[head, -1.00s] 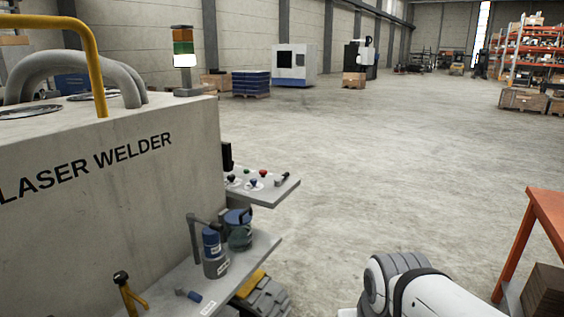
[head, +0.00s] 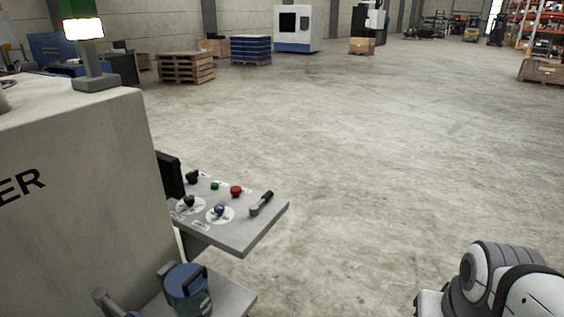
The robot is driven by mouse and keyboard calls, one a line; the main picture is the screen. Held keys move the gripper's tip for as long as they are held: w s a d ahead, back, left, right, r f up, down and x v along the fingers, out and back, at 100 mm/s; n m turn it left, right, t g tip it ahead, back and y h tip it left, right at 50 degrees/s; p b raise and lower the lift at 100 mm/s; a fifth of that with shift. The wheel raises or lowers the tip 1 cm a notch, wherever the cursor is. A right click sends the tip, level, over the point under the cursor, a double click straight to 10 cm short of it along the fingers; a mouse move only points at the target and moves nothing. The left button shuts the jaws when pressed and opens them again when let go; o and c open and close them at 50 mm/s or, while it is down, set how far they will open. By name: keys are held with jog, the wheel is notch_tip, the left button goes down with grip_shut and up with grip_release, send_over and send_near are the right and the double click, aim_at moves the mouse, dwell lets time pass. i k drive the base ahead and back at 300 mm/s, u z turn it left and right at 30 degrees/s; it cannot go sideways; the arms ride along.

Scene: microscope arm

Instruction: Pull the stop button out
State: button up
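The likely stop button is a red mushroom-shaped knob (head: 236,190) on a grey control panel (head: 243,239) that juts out from the laser welder. Whether it is pressed in or out is too small to tell. Beside it on the panel are a small green button (head: 214,186), dark knobs, a blue knob (head: 219,209) and a lever with a black grip (head: 261,203). Part of my white and grey arm shows at the bottom right, well apart from the panel. My gripper is not in view.
The welder's large grey body (head: 80,190) fills the left side. A lower shelf (head: 233,298) carries a blue lidded canister (head: 187,289). The concrete floor right of the panel is open. Wooden pallets (head: 186,68) and a white machine (head: 298,30) stand far back.

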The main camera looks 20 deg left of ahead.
aim_at(235, 190)
jog(key=u, duration=0.55)
jog(key=i, duration=1.2)
jog(key=u, duration=0.8)
jog(key=k, duration=0.9)
jog(key=u, duration=0.2)
jog(key=i, duration=0.95)
jog(key=z, duration=0.1)
